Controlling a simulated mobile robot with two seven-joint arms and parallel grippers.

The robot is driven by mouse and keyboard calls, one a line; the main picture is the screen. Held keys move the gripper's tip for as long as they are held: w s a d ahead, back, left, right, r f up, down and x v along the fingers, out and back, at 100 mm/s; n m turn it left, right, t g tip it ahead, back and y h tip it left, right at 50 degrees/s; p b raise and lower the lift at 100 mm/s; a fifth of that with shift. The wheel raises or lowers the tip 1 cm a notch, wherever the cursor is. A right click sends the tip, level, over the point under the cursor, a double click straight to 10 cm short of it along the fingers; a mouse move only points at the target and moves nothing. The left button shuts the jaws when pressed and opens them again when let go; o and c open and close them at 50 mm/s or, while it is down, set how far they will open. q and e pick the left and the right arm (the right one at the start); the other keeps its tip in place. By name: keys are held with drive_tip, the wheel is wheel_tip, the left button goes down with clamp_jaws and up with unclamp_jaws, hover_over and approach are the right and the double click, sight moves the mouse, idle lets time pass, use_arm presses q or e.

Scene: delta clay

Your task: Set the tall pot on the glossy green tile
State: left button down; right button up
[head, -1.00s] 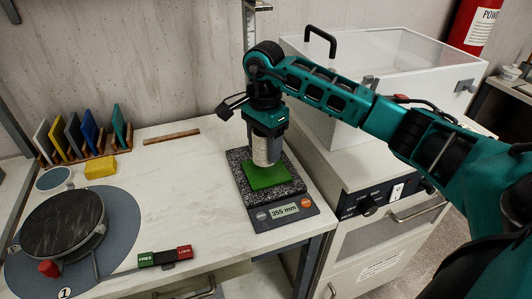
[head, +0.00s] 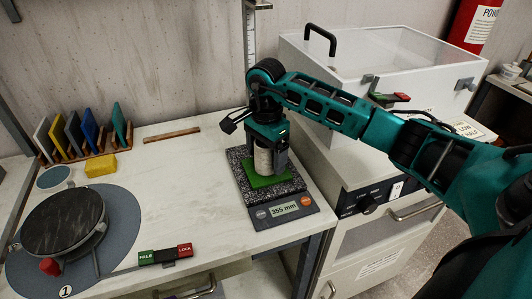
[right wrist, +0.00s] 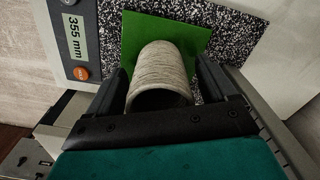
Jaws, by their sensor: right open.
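The tall pot (head: 263,160), a pale ribbed cylinder, stands upright on the glossy green tile (head: 261,181). The tile lies on a speckled plate of a gauge whose display reads 355 mm. My right gripper (head: 268,152) is open, with its fingers down around the upper part of the pot. In the right wrist view the pot (right wrist: 160,70) sits between the two spread fingers (right wrist: 173,88), and the green tile (right wrist: 200,38) shows beneath it. My left gripper is not in view.
The speckled gauge plate (head: 288,186) is near the table's right edge. A dark turntable (head: 62,222) stands at left, with a FREE/LOCK switch (head: 165,256) beside it. A yellow block (head: 100,166) and a rack of coloured tiles (head: 88,140) lie behind. A clear-lidded box (head: 390,60) stands at right.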

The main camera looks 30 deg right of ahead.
drive_tip(key=shift+r, duration=0.3)
wheel_tip(320, 180, up, 7)
drive_tip(key=shift+r, duration=0.1)
idle(0.7)
